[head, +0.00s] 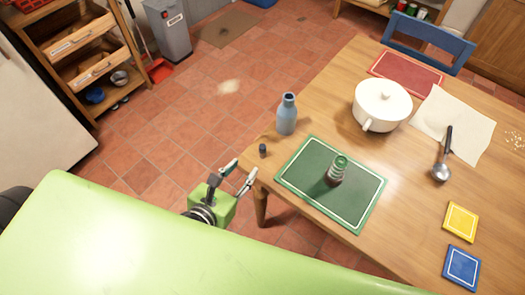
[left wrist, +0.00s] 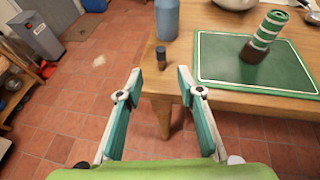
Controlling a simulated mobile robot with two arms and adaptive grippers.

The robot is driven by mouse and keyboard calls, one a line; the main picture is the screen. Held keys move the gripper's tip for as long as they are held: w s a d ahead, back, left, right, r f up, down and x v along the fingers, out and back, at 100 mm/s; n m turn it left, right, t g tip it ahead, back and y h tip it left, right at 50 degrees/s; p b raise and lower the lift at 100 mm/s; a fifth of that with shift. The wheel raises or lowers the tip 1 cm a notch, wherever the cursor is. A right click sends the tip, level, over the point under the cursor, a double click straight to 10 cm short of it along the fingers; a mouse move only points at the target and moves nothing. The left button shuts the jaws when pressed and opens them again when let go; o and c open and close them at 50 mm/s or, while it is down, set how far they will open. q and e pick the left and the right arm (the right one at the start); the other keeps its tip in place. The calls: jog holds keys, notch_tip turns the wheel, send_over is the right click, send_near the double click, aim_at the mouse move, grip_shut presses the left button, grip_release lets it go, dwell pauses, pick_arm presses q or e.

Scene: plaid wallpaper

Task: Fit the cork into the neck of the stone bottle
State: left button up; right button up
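The stone bottle (head: 287,117) is blue-grey and stands upright near the table's left corner; its lower part shows in the left wrist view (left wrist: 167,20). A small dark cylinder that looks like the cork (head: 263,151) stands upright on the table, in front of the bottle and apart from it. In the left wrist view the cork (left wrist: 161,59) has a brownish lower part and appears just beyond my fingertips, between them. My left gripper (head: 242,173) is open and empty, just off the table's edge; it also shows in the left wrist view (left wrist: 160,74). My right gripper is out of view.
A white pot (head: 382,103), a ladle (head: 441,170), and yellow (head: 461,222) and blue (head: 462,267) squares lie farther right. The table edge (left wrist: 225,97) is close to my left fingers.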

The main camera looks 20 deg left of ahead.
aim_at(262, 148)
pick_arm(q)
jog(key=x, duration=0.5)
jog(key=p+x, duration=0.1)
jog(key=x, duration=0.2)
jog(key=shift+w+d+r, duration=0.15)
jog(key=shift+w, duration=0.25)
jog(key=x, duration=0.5)
jog(key=shift+d+p, duration=0.1)
jog(key=shift+p, duration=0.3)
jog(key=c, duration=0.8)
